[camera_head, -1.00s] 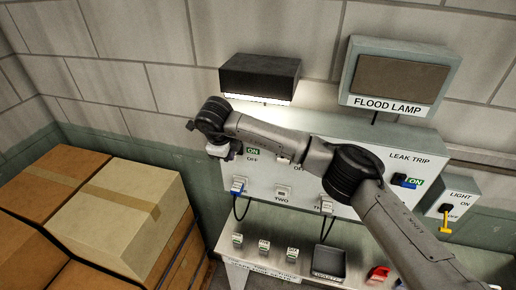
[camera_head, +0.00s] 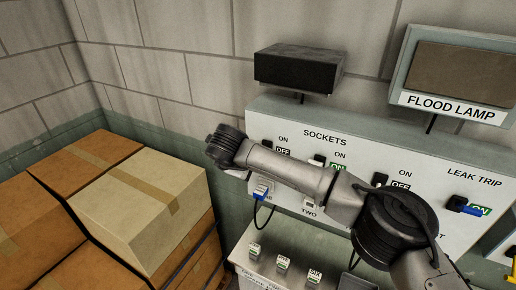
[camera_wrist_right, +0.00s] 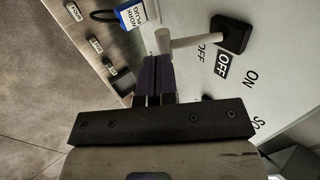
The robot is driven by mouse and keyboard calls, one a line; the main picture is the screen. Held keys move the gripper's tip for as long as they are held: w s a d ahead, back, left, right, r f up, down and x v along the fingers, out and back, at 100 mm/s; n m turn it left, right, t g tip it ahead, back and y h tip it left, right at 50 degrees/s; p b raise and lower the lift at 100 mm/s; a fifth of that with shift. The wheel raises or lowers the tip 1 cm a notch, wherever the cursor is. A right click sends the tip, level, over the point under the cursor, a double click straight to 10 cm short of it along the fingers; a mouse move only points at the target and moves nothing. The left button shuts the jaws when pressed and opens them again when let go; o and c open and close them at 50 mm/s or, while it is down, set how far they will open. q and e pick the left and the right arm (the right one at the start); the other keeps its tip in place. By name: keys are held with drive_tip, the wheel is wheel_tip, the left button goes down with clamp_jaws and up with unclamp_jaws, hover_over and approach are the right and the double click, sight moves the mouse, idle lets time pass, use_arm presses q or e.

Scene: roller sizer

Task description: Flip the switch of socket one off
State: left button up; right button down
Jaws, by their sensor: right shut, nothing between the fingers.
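A black knob (camera_wrist_right: 205,97) is partly hidden beside the gripper. A white lever on a black mount (camera_wrist_right: 230,35) sits past the fingertips; I cannot tell whether they touch. My left gripper is out of view.
A blue plug (camera_head: 262,191) with a cable sits in socket one; it also shows in the wrist view (camera_wrist_right: 131,14). Socket two's ON label (camera_head: 340,155) is green. Several small tagged blocks lie on the shelf below. Boxes (camera_head: 150,210) stand at left.

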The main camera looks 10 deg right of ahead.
drive_tip(key=shift+r, duration=0.15)
drive_tip(key=shift+r, duration=0.6)
drive_tip(key=s+a+r+b, duration=0.2)
drive_tip(key=s+a+r, duration=0.2)
drive_tip(key=s, duration=0.5)
drive_tip(key=s+a+r+b, duration=0.2)
drive_tip(key=s+a+r, duration=0.2)
drive_tip(key=s+a, duration=0.5)
drive_tip(key=shift+s+r, duration=0.15)
drive_tip(key=shift+r, duration=0.2)
